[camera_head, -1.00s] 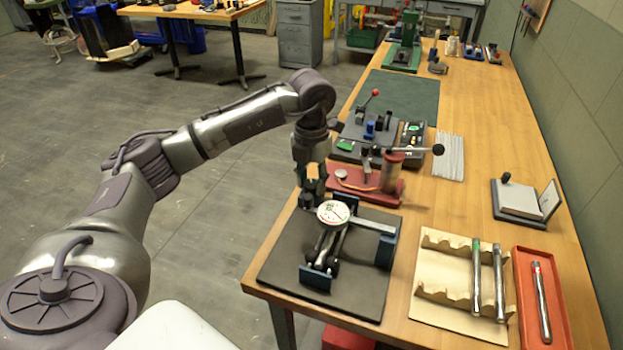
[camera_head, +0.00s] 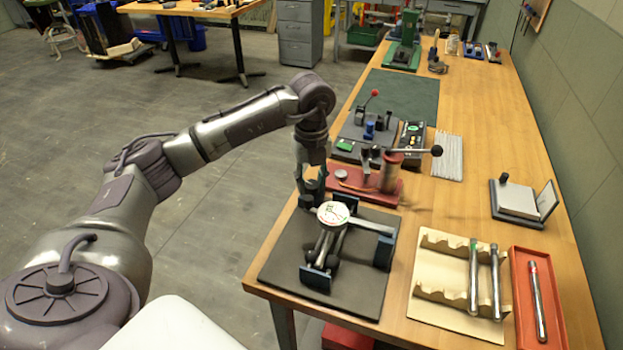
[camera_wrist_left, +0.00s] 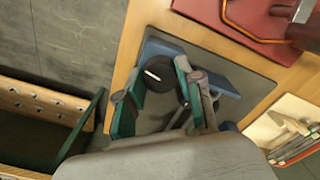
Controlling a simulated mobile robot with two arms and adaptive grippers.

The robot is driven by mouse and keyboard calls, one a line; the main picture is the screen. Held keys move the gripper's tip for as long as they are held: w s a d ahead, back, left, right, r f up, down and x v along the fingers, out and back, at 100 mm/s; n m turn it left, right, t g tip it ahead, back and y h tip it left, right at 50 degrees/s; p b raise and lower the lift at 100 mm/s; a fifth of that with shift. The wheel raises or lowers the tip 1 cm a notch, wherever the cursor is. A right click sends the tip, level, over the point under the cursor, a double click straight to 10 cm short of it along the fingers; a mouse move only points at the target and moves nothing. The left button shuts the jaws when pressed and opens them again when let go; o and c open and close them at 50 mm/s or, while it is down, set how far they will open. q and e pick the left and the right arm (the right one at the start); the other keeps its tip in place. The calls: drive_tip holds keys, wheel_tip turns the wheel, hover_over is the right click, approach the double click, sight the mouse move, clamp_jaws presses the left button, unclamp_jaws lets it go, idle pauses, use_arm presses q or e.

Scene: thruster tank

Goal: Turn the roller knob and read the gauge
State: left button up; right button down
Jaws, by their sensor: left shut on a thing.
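The roller fixture stands on a dark mat (camera_head: 350,297) at the near end of the wooden bench, with blue end blocks (camera_head: 315,279) and a metal bar between them. The round white dial gauge (camera_head: 333,214) sits over the fixture; its reading is too small to make out. My left gripper (camera_head: 312,190) is at the fixture's far left, just behind the gauge. In the left wrist view, the black roller knob (camera_wrist_left: 160,74) with a white mark lies between its green-sided fingers, and the gripper (camera_wrist_left: 157,95) is shut on it. My right gripper is not in view.
A pale wooden rack (camera_head: 440,308) with two metal rods and a red tray (camera_head: 559,325) with one rod lie right of the mat. A red-based lever device (camera_head: 365,190) stands close behind the fixture.

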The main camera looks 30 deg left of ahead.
sight(311, 184)
use_arm(q)
drive_tip(key=shift+w+r+n, duration=0.1)
drive_tip(key=shift+n, duration=0.5)
drive_tip(key=o, duration=1.1)
drive_tip(key=shift+o, duration=0.2)
wheel_tip(311, 184, up, 12)
